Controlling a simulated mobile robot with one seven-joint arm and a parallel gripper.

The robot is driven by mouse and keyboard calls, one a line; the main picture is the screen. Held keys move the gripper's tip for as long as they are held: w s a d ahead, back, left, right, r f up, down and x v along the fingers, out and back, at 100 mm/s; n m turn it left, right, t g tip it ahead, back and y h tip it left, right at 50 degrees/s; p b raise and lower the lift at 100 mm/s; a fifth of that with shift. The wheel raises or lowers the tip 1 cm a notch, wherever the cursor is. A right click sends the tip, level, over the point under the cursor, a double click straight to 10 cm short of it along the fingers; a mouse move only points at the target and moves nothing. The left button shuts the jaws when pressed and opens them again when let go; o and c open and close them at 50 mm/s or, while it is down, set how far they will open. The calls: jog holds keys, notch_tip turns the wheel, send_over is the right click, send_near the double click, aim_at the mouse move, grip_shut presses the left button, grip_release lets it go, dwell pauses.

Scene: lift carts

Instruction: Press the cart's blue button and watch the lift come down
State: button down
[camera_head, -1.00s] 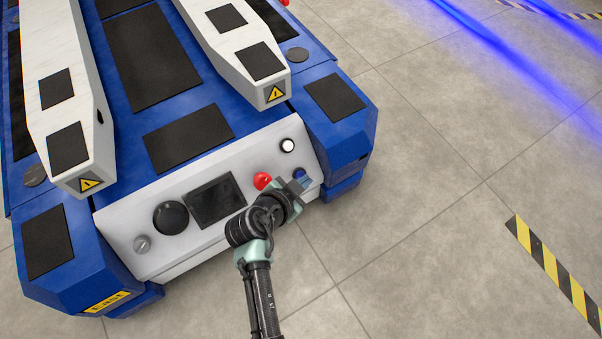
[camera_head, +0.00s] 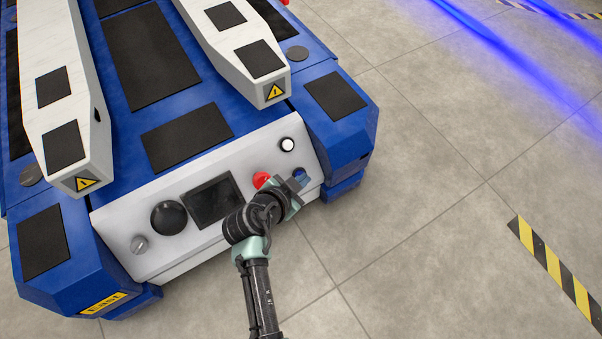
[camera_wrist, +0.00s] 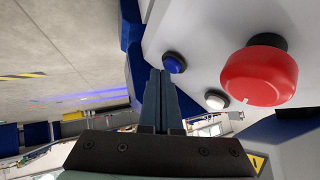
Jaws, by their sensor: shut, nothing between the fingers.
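The blue cart (camera_head: 350,143) has a pale control panel (camera_head: 130,218) facing me. The blue button (camera_head: 299,173) is near the panel's right end and also shows in the wrist view (camera_wrist: 174,62). My gripper (camera_wrist: 160,72) is shut and empty, its fingertips close beside the blue button. I cannot tell if they touch it. In the head view my gripper (camera_head: 300,182) partly covers that corner of the panel. The lift shows as two white beams (camera_head: 48,37) above the cart's blue deck; its exact height is unclear.
A red button (camera_wrist: 259,75) and a white button (camera_wrist: 215,99) sit near the blue one. The panel also has a dark screen (camera_head: 214,200), a black knob (camera_head: 168,218) and a small grey knob (camera_head: 139,244). Open tiled floor lies right, with a striped strip (camera_head: 555,270).

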jog(key=shift+w+a+f, duration=0.1)
jog(key=shift+f, duration=0.1)
dwell(0.6)
jog(key=shift+s+d+r+p, duration=0.35)
jog(key=shift+s+r+p, duration=0.1)
jog(key=shift+r+p, duration=0.1)
jog(key=s+d+r+p, duration=0.1)
jog(key=p, duration=0.1)
jog(key=s+d+r+p, duration=0.1)
jog(key=s+r+p, duration=0.1)
jog(key=shift+d+r+p, duration=0.1)
jog(key=shift+r+p, duration=0.1)
jog(key=shift+p, duration=0.1)
dwell(0.9)
